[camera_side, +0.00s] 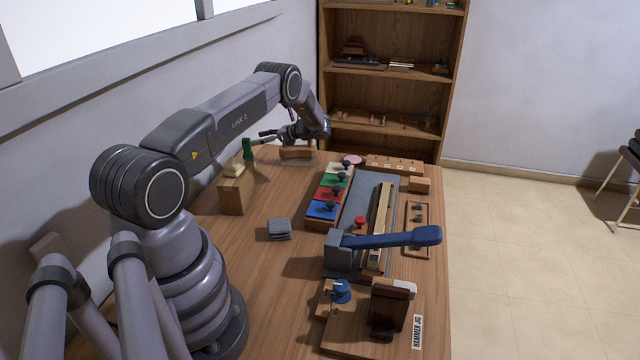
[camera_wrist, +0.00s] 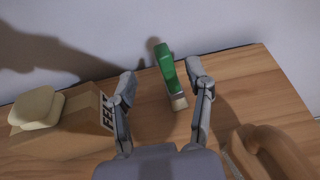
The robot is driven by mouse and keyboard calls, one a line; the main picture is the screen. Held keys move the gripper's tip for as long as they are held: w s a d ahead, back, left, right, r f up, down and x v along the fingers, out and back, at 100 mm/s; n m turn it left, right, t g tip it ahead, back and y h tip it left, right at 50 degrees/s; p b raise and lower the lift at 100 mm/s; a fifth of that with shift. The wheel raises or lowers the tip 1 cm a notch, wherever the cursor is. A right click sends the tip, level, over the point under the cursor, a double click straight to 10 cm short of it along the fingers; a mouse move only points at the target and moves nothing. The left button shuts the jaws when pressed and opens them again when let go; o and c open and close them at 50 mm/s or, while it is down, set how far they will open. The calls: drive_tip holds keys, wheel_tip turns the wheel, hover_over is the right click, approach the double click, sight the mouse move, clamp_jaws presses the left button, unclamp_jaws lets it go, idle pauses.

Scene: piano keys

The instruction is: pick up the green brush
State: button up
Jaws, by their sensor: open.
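The green brush (camera_wrist: 166,66) stands near the back edge of the table, with its green handle up and its pale bristle end (camera_wrist: 179,102) down. In the side view its green handle (camera_side: 246,148) shows beside the tan box, and its lower part is hard to make out. My gripper (camera_wrist: 161,76) is open, with one finger to the left and one to the right of the brush in the wrist view. No contact with the brush is visible. In the side view my gripper (camera_side: 264,138) points left toward the brush from above the table.
A box marked FELT (camera_wrist: 72,128) with a cream pad on top stands left of the brush, close to my left finger. A brown wooden object (camera_wrist: 270,150) is at lower right. Coloured blocks (camera_side: 330,195) and a blue-handled tool (camera_side: 395,238) lie farther along the table.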

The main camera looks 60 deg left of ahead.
sight(246, 140)
drive_tip(key=shift+x, duration=2.75)
drive_tip(key=shift+w+r, duration=0.1)
drive_tip(key=shift+r, duration=0.05)
clamp_jaws()
